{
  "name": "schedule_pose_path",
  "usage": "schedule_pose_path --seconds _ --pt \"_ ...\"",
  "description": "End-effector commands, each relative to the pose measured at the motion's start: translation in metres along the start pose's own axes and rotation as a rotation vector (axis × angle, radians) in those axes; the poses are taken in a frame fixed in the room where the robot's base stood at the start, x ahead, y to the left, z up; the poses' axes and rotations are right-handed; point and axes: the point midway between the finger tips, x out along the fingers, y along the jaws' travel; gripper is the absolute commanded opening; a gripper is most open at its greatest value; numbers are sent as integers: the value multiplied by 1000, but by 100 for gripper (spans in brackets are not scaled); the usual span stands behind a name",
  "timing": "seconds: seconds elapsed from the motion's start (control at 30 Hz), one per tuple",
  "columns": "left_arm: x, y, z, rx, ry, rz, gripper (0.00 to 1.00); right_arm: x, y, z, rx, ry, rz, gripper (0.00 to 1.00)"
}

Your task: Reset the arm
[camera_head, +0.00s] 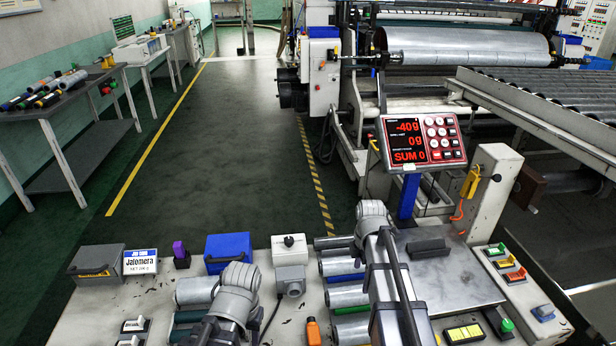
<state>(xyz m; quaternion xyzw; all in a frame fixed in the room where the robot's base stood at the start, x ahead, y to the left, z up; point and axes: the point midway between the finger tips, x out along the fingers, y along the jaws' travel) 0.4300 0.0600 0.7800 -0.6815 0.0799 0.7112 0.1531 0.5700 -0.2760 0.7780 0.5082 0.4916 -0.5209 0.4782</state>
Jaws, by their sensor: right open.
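My right arm reaches in from the bottom, with its grey joint beside the metal plate. My right gripper (398,300) is over the bench, in front of that plate; it is open, and I see nothing held in it. My left arm shows lower and further left, with a grey rounded joint near the rollers. Its dark end is cut by the bottom edge, so I cannot make out its jaws. Both arms are over the grey workbench (300,318). The frame does not show whether either arm touches it.
The bench bears a scale display (422,140), a blue box (228,250), metal rollers (346,297), an orange bottle (313,331) and a button panel (512,268). A winding machine (470,45) stands behind at right, a side table (60,110) at left. The floor (235,140) between is clear.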

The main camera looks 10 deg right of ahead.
Motion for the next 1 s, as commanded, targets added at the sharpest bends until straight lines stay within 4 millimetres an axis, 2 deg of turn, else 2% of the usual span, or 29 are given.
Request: schedule_pose_path --seconds 0.07,0.17,0.4,0.6,0.8,1.0 --pt "-4 0 0 0 0 0 50 -4 -3 -7 21 -2 -1 100" --pt "-16 -2 1 0 0 0 50 -16 -14 -30 104 -10 -4 100" --pt "-56 -5 3 0 0 0 50 -55 -66 -116 512 -50 3 100" --pt "-83 -8 5 -1 0 0 50 -82 -114 -171 857 -79 32 100" --pt "-98 -9 6 -1 0 0 50 -96 -146 -199 1089 -90 61 100" --pt "-102 -10 6 -1 0 0 50 -99 -155 -208 1177 -93 73 100"
